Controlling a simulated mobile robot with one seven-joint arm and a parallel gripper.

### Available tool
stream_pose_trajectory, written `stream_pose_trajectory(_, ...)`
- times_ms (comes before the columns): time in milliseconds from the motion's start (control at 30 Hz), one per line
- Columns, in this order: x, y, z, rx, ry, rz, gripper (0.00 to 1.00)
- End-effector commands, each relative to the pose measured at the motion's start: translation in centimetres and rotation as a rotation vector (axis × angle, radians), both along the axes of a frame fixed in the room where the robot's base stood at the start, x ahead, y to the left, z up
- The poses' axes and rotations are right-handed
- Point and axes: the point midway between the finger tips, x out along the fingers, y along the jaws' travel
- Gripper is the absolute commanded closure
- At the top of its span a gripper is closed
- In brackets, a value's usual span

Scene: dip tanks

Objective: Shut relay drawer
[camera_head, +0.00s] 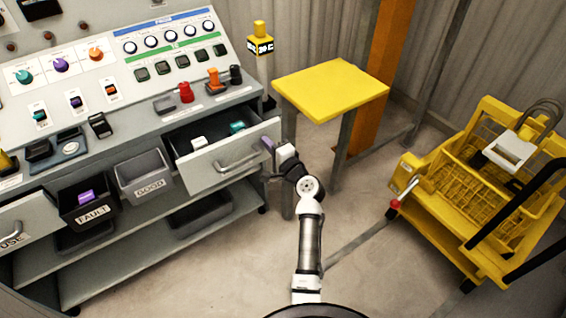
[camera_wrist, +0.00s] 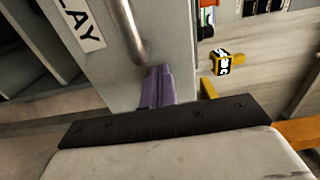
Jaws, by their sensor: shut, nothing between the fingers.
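The relay drawer (camera_head: 215,172) stands pulled out of the grey console in the head view, with a white block (camera_head: 199,142) and a teal block (camera_head: 237,127) inside. Its metal bar handle (camera_head: 238,163) is on the front. In the wrist view the drawer front (camera_wrist: 108,62) shows the letters "LAY", and the handle (camera_wrist: 124,30) runs beside them. My gripper (camera_head: 267,144) is at the right end of the drawer front. Its purple fingers (camera_wrist: 157,85) are shut and empty, close to the front beside the handle's end. I cannot tell whether they touch it.
A "GOOD" bin (camera_head: 144,176) and a "FAULT" bin (camera_head: 88,206) hang left of the drawer. Another drawer with a handle (camera_head: 12,232) is at the far left. A yellow table (camera_head: 330,88) stands behind my arm. A yellow cart (camera_head: 480,185) stands right. Floor between is clear.

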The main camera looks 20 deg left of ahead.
Motion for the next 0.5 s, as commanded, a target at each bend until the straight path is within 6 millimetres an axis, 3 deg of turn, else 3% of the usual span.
stream_pose_trajectory(200, 3.4, 4.5, -0.3, 0.0, -0.002, 0.004, 1.0)
stream_pose_trajectory(500, 6.2, 8.0, -0.2, 0.0, 0.0, 0.001, 1.0)
